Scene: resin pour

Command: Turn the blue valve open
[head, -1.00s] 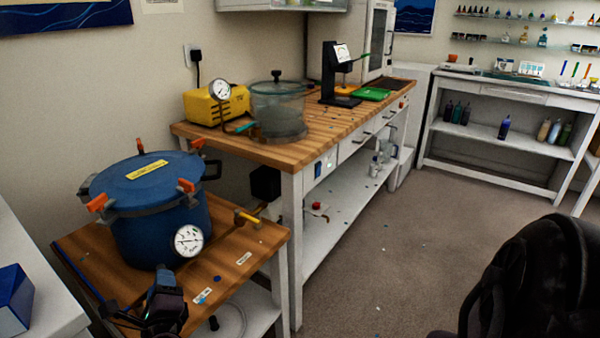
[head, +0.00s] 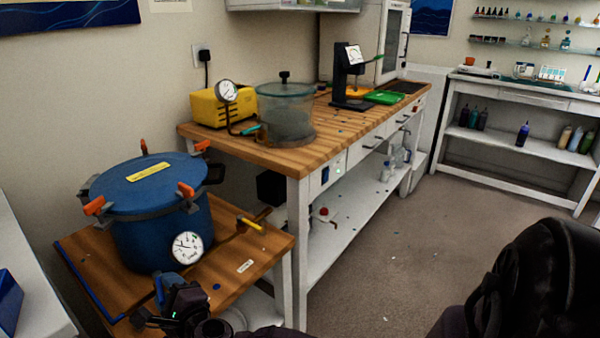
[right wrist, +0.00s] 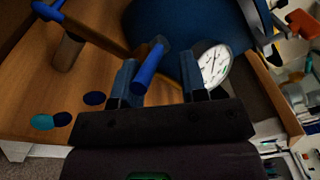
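The blue valve handle (right wrist: 148,68) shows in the right wrist view as a short blue lever near a brass-coloured pipe (right wrist: 98,36). It lies between the two fingers of my right gripper (right wrist: 160,86), closer to the left finger. The fingers are apart; contact with the handle cannot be told. In the head view my right gripper (head: 172,288) is at the front of the blue pressure pot (head: 155,225), below its round gauge (head: 187,247). The valve is hard to make out there against the gripper.
The pot stands on a low wooden table (head: 262,256). A workbench (head: 290,155) holds a yellow pump (head: 212,108) and a clear chamber (head: 285,112). A blue box (head: 8,300) is at far left. The floor on the right is clear.

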